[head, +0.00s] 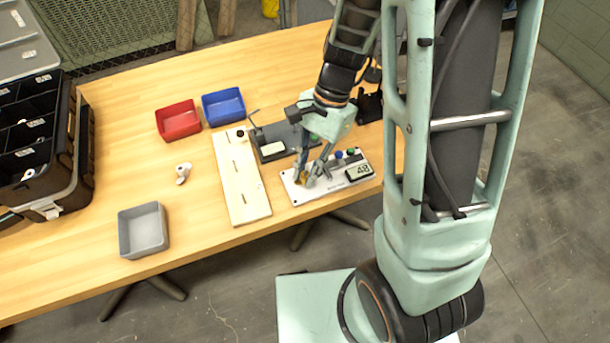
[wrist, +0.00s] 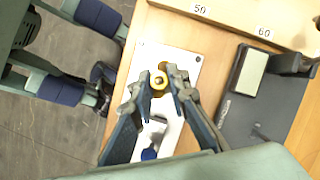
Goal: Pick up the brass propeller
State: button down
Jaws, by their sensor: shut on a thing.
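The brass propeller (wrist: 159,80) shows in the wrist view as a gold piece with a round hub, between the fingertips of my gripper (wrist: 161,88). My gripper is shut on it, over the white plate (wrist: 194,62). In the head view my gripper (head: 305,177) points down at the left part of the white plate (head: 322,192), and only a little brass shows between its fingers. The fingers hide much of the propeller. I cannot tell whether it still touches the plate.
The plate carries a display (head: 360,171) and coloured knobs. A pale slotted board (head: 243,190) and a dark grey device (head: 284,138) stand close by. A white propeller-like part (head: 182,172), red bin (head: 178,121), blue bin (head: 223,106), grey bin (head: 143,230) and black toolbox (head: 68,145) are farther left.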

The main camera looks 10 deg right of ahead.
aim_at(307, 172)
jog(key=shift+r, duration=0.1)
dwell(0.3)
notch_tip(307, 172, up, 10)
jog(key=p, duration=0.9)
jog(key=shift+a, duration=0.1)
